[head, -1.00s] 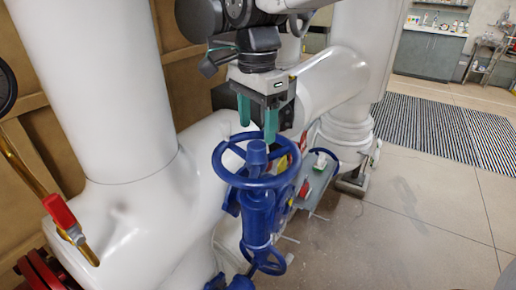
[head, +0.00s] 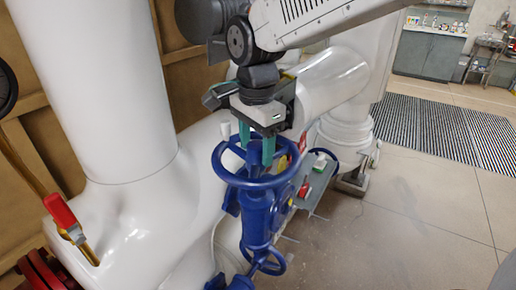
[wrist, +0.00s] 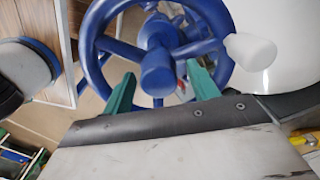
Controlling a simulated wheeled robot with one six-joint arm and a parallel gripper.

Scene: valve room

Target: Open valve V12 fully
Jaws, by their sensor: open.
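A blue valve handwheel (head: 290,178) with spokes and a central hub sits on a blue valve body (head: 257,215) in the middle of the head view. No V12 label is readable. My gripper (head: 256,160) points down with its green fingers at the wheel, around the hub area; the fingertips look level with or just inside the rim. In the wrist view the wheel (wrist: 93,30) and its hub (wrist: 157,72) lie ahead, between my two spread green fingers (wrist: 160,92). The gripper is open and holds nothing. Whether the fingers touch a spoke cannot be told.
Large white pipes (head: 100,90) stand left and behind the valve. A red-handled lever (head: 62,212) is at left. Floor at right (head: 430,210) is clear; a striped mat (head: 440,125) lies beyond.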

